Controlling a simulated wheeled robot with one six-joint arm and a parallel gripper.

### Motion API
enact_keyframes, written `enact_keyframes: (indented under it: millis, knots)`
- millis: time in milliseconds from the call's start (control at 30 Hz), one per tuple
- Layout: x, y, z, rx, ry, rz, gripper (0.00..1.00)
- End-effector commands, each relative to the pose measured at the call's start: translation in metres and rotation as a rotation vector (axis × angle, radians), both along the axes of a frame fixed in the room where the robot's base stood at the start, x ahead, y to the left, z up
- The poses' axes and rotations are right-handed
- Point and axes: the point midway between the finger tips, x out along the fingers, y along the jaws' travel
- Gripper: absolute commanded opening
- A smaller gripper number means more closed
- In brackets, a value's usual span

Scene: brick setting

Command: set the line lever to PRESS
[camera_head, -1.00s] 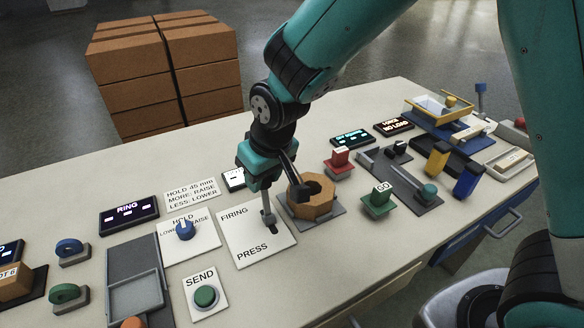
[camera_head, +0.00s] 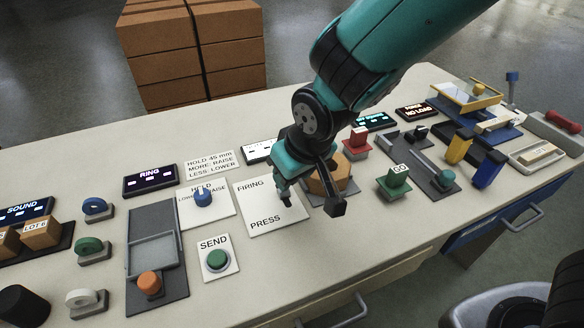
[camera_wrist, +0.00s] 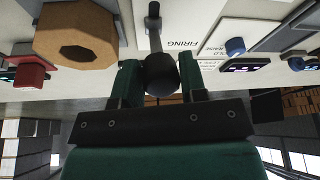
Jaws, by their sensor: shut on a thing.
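The line lever stands on a white plate (camera_head: 262,222) marked FIRING at the far end and PRESS at the near end. My gripper (camera_head: 284,192) is over the right part of this plate and hides most of the lever in the head view. In the wrist view, the lever (camera_wrist: 162,75) shows its dark round knob between the two green fingers of my gripper (camera_wrist: 160,80), which is shut on it. The lever's grey stem runs from the knob to the plate, near the word FIRING. Its exact tilt is hard to tell.
A brown octagonal block (camera_head: 322,181) stands close right of my gripper. A green SEND button (camera_head: 217,259) and a blue HOLD knob (camera_head: 203,197) are to the left. Right are a red switch (camera_head: 356,142) and a green GO switch (camera_head: 395,180). Front bench space is clear.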

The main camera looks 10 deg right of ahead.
Motion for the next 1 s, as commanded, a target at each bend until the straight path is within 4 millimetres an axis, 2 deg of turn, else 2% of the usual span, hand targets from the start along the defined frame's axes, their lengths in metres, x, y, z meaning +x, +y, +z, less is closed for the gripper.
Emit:
enact_keyframes:
  millis: [33,400,433,500,833,1000]
  knots:
    - [-0.005,0.002,-0.004,0.002,0.016,0.008,0.00]
    - [-0.005,0.001,-0.004,0.001,0.017,0.007,0.00]
    - [-0.005,0.001,-0.004,0.001,0.017,0.007,0.46]
    - [-0.004,0.000,-0.004,0.001,0.014,0.005,0.62]
    - [-0.003,0.000,0.001,0.004,0.006,0.004,0.62]
    - [-0.009,-0.004,0.024,0.005,0.003,0.004,0.62]
